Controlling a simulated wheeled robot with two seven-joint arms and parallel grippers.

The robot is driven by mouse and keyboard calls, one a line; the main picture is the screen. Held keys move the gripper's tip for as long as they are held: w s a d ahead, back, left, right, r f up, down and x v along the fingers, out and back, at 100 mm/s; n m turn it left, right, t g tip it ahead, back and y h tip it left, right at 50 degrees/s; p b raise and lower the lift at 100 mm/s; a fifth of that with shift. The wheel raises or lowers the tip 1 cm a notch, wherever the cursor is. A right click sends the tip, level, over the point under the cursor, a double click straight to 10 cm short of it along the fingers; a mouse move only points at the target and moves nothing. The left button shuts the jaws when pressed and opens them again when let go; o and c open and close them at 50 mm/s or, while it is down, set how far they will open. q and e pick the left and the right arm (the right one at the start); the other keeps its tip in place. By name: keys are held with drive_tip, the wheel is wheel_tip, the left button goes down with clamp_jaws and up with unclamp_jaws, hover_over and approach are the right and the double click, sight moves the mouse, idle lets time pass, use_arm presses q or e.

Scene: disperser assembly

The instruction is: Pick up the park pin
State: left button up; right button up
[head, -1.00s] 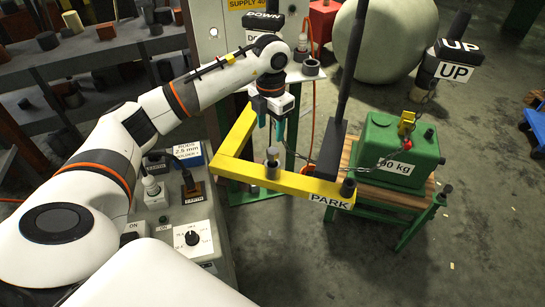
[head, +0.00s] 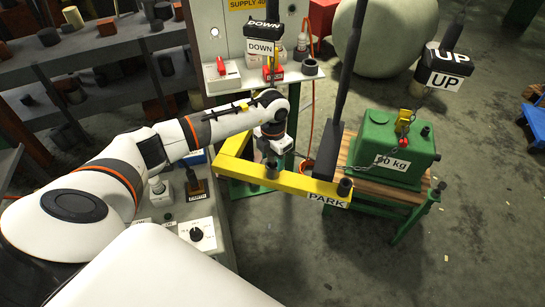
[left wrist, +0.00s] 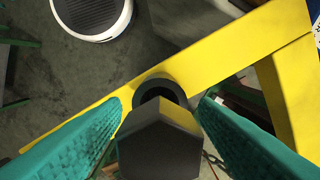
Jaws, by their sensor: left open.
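The park pin (head: 271,171) is a small grey upright pin on the yellow frame (head: 240,172), left of the PARK label (head: 328,200). My left gripper (head: 271,156) is above and around the pin's top in the head view, its fingertips mostly hidden. In the left wrist view, a dark grey block-shaped pin head (left wrist: 160,138) sits between the two teal fingers of my left gripper (left wrist: 160,106). The fingers are open, with gaps visible beside the head. Behind it a dark round collar (left wrist: 160,88) sits on the yellow bar. My right gripper is not in view.
A second dark post (head: 345,187) stands at the bar's end near the PARK label. A black lever bar (head: 333,150) rises beside it. A green 90 kg weight (head: 385,148) with a chain rests on a wooden-topped stand at right.

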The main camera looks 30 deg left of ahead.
use_arm(q)
clamp_jaws()
drive_tip(key=shift+r, duration=0.1)
